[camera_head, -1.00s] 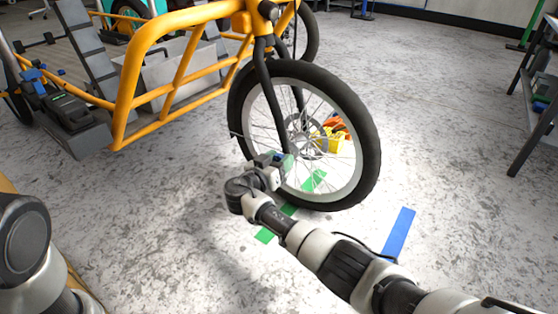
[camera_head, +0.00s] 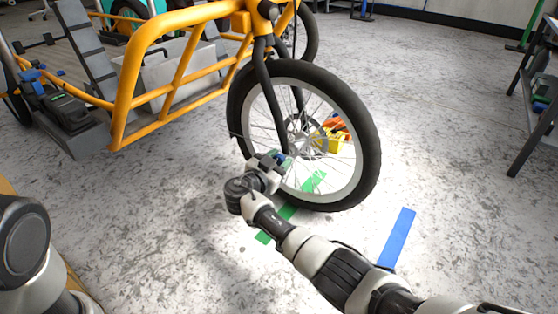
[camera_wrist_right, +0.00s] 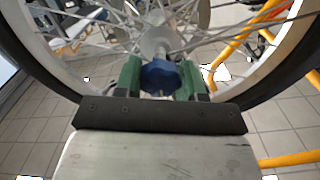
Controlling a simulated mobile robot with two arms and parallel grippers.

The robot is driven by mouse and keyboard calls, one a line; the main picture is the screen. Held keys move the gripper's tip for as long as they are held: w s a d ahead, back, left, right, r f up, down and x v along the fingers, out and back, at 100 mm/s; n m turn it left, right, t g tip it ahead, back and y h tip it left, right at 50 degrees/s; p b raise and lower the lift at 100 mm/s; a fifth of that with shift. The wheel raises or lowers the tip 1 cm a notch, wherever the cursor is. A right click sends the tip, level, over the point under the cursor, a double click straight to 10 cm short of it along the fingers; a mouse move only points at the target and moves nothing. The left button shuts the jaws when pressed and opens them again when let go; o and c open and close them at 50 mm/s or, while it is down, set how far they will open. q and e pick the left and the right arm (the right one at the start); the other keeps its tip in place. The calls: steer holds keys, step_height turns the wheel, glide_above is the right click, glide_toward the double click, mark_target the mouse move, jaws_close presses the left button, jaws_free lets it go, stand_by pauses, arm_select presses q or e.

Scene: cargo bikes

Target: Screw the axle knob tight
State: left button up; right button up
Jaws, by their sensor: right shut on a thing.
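The axle knob (camera_wrist_right: 160,77) is blue and lobed. It sits at the wheel hub (camera_wrist_right: 156,40) in the right wrist view. My right gripper (camera_wrist_right: 160,80) has its green fingers on both sides of the knob and is shut on it. In the head view my right gripper (camera_head: 283,160) reaches the near side of the front wheel (camera_head: 368,150), below the fork (camera_head: 272,100). My left gripper is out of view.
The yellow cargo bike frame (camera_head: 125,92) stands at the left. An orange and yellow object (camera_head: 334,143) shows behind the spokes. Green tape (camera_head: 314,183) and blue tape (camera_head: 397,238) lie on the floor. A dark shelf (camera_head: 525,120) stands at the right.

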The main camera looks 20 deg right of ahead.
steer(key=o, duration=0.9)
steer(key=shift+s+a, duration=0.1)
steer(key=shift+p+v, duration=2.55)
steer(key=shift+v, duration=2.8)
